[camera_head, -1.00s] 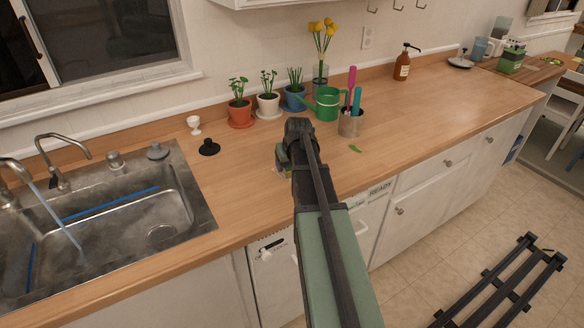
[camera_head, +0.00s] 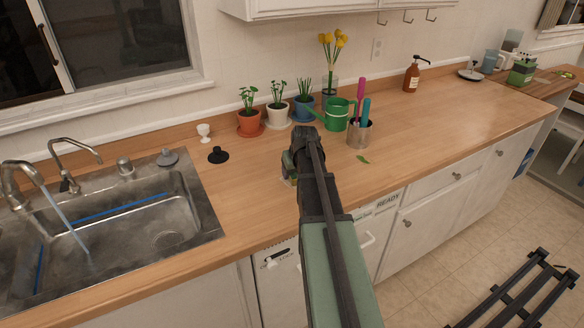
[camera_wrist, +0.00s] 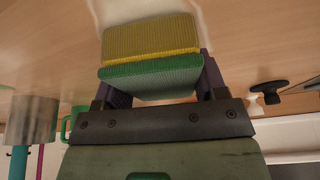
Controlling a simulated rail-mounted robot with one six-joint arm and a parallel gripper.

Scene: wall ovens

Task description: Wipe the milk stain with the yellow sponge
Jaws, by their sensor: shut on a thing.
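The sponge (camera_wrist: 152,40) has a yellow layer and a green layer and sits between the jaws of my gripper (camera_wrist: 155,85), which is shut on it. In the head view my gripper (camera_head: 289,166) is low over the wooden counter, right of the sink, and my arm hides most of the sponge. In the wrist view the yellow face is toward the counter; I cannot tell whether it touches. A pale whitish patch, seemingly the milk stain (camera_wrist: 206,18), shows on the counter beside and beyond the sponge. The sponge partly covers it, and my arm hides it in the head view.
The sink (camera_head: 130,232) with running water is at the left. A black stopper (camera_head: 218,155) and a white egg cup (camera_head: 204,131) stand near it. Potted plants, a green watering can (camera_head: 337,115) and a metal utensil cup (camera_head: 359,133) line the back.

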